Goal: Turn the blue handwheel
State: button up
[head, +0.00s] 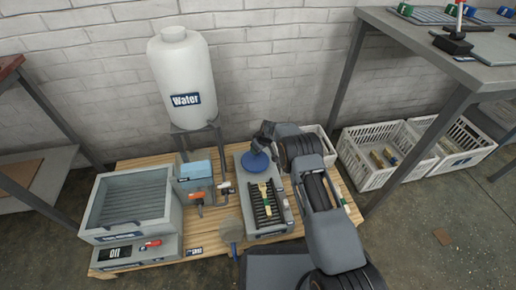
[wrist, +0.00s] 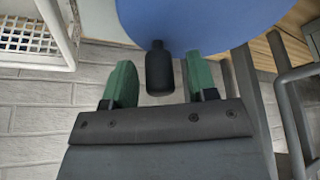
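The blue handwheel (head: 256,161) sits at the back end of a grey press machine (head: 247,215) on the wooden table. In the wrist view the blue handwheel (wrist: 205,18) fills the top, and its black handle (wrist: 159,70) projects toward my gripper. My gripper (wrist: 160,78) has two green fingers, spread open. The handle appears between them with a gap on each side, so they do not grip it. In the head view my gripper (head: 268,133) is just behind the wheel, partly hidden by my arm.
A wooden spoon (head: 265,198) lies on the press's dark ribbed bed. Left are a blue block (head: 195,170), orange and white valves, a grey machine marked "Off" (head: 130,205) and a white water tank (head: 183,80). White crates (head: 375,155) stand right, below a metal bench (head: 440,60).

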jog(key=p+v, duration=0.6)
jog(key=v, duration=0.8)
jog(key=shift+f, duration=0.1)
